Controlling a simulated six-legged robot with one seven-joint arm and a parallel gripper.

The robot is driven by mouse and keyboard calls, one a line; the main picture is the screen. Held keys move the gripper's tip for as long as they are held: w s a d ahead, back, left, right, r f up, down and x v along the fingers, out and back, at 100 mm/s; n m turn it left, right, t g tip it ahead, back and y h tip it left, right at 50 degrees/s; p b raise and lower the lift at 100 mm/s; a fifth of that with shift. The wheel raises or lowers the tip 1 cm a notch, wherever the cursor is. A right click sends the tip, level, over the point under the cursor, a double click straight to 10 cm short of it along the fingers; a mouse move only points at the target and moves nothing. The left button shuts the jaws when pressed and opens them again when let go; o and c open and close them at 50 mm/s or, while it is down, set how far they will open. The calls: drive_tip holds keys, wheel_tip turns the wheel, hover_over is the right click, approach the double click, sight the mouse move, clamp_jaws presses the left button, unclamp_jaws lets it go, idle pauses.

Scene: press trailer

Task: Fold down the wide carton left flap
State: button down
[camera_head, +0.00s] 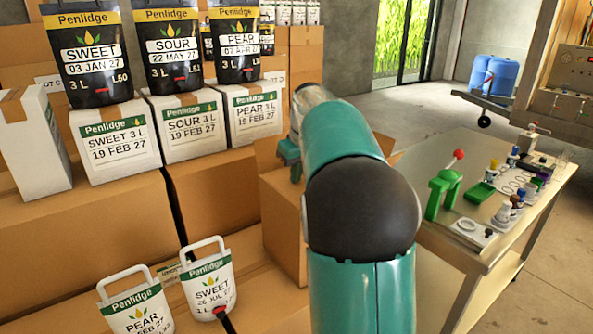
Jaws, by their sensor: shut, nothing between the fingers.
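A brown carton (283,225) stands in the middle, largely hidden behind my teal arm. A flap (267,156) stands up at its left side, beside my gripper. Another bit of brown cardboard shows just right of my arm. My gripper (290,158) is small and partly hidden by my arm. It is shut and empty, over the carton's top near the left flap. I cannot tell whether it touches the flap.
White Penlidge boxes (189,124) with black pouches (167,47) on top stand left on large brown cartons (95,235). Two white pouches (209,283) stand at the front. A bench (470,258) at right holds a green press (443,187) and small bottles. Open floor lies behind.

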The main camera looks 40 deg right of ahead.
drive_tip(key=shift+r, duration=0.1)
drive_tip(key=w+r+v, duration=0.1)
drive_tip(key=w+v, duration=0.2)
drive_tip(key=v, duration=1.1)
drive_tip(key=shift+w+a, duration=0.15)
